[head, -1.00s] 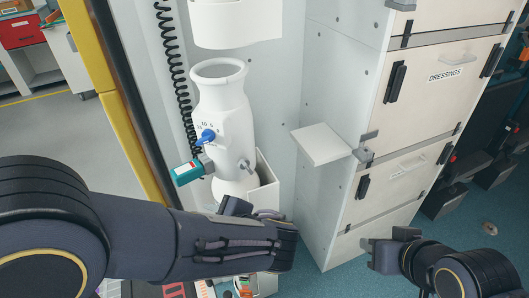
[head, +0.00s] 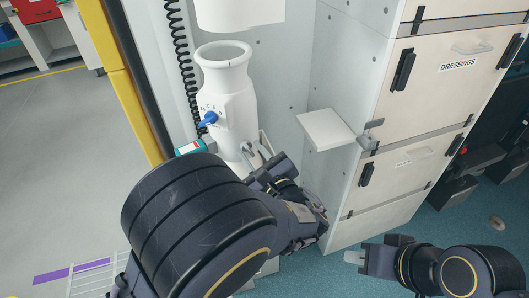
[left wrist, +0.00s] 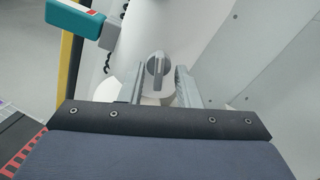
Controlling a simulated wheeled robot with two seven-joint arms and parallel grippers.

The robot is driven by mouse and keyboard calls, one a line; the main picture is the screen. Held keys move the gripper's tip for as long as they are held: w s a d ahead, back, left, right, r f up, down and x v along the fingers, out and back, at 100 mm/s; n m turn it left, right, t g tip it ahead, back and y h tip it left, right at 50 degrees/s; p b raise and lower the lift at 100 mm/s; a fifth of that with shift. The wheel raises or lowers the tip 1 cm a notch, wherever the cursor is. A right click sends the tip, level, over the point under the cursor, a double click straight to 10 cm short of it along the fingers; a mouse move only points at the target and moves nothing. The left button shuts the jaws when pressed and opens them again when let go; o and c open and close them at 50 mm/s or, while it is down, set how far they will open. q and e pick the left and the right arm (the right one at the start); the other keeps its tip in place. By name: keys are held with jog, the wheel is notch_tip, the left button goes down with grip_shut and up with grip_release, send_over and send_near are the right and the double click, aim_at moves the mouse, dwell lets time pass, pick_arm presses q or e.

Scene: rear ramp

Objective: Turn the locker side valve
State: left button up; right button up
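The white bottle-shaped body (head: 228,90) stands beside the white locker (head: 340,90). A grey knob with a raised bar, the valve facing the locker side, shows in the left wrist view (left wrist: 157,72) and partly in the head view (head: 247,149). My left gripper (left wrist: 160,80) is open, one finger on each side of the knob; contact cannot be told. In the head view my left forearm hides most of that gripper (head: 256,153).
A teal box (head: 190,147) on a grey stub juts from the body's left, also in the left wrist view (left wrist: 75,18). A small white shelf (head: 327,130) juts from the locker. A black coiled cord (head: 183,60) hangs behind. A yellow post (head: 118,85) stands left.

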pick_arm(q)
jog(key=c, duration=0.6)
jog(key=shift+f+n+b, duration=0.15)
jog(key=shift+n+b, duration=0.45)
jog(key=shift+b, duration=0.2)
jog(key=shift+w+d+r+n+b, duration=0.1)
jog(key=shift+r+n+b, duration=0.05)
jog(key=shift+n+b, duration=2.6)
jog(key=shift+s+r+n+b, duration=0.1)
jog(key=shift+r+n+b, duration=0.05)
jog(key=shift+n+b, duration=2.65)
jog(key=shift+w+d+r+n+b, duration=0.15)
jog(key=shift+n+b, duration=1.8)
jog(key=shift+b, duration=1.55)
jog(key=shift+a, duration=0.1)
jog(key=o, duration=0.6)
